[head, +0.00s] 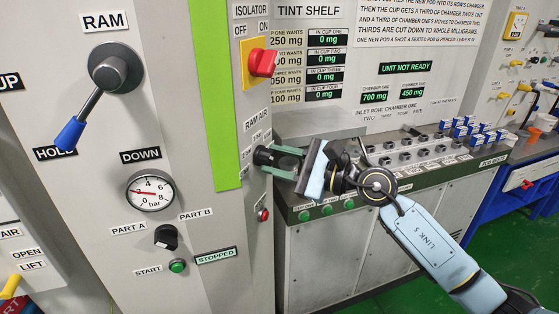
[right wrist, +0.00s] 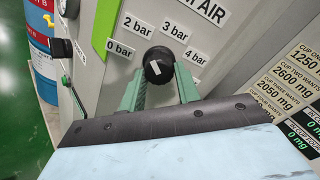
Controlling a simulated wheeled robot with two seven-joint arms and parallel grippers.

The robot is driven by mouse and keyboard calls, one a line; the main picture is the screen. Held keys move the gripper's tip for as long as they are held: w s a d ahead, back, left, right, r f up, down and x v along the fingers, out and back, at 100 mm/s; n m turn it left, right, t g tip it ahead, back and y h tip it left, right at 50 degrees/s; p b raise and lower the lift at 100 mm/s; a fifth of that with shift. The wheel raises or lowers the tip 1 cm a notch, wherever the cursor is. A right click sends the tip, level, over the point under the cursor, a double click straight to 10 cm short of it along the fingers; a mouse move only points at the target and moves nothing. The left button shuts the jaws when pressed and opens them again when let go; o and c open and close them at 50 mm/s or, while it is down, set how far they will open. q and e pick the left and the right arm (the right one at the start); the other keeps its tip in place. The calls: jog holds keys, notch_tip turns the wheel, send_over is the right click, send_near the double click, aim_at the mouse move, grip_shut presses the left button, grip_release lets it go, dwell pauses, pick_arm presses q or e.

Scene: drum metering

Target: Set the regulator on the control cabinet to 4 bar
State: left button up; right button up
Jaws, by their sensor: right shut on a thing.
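The regulator is a round black knob (right wrist: 158,66) under the RAM AIR label on the side face of the control cabinet (head: 100,235). In the right wrist view, labels for 0, 2, 3 and 4 bar ring it. A short white mark shows on the knob's face; I cannot tell exactly which label it points at. My right gripper (head: 270,159) has its green fingers on either side of the knob, shut on it. In the head view the fingers partly hide the knob. The pressure gauge (head: 151,191) has a red needle pointing left, near 2. My left gripper is not in view.
A red isolator switch (head: 263,63) sits just above the regulator. A RAM lever (head: 105,72) with a blue grip is on the front face. Below are a black selector (head: 166,237) and green start button (head: 177,266). A metering bench (head: 400,165) runs right under my right arm.

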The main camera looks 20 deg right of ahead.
jog(key=m+p, duration=0.3)
jog(key=m, duration=0.1)
jog(key=shift+r+p, duration=0.15)
jog(key=shift+p, duration=0.2)
jog(key=m+p, duration=0.4)
jog(key=m, duration=0.1)
jog(key=shift+s+a+m, duration=0.1)
jog(key=shift+s+m, duration=0.05)
jog(key=shift+m, duration=0.25)
jog(key=m+p, duration=0.4)
jog(key=m, duration=0.1)
jog(key=shift+p, duration=0.35)
jog(key=shift+s+a+m+p, duration=0.1)
jog(key=shift+m+p, duration=1.4)
jog(key=shift+m, duration=0.9)
jog(key=o, duration=1)
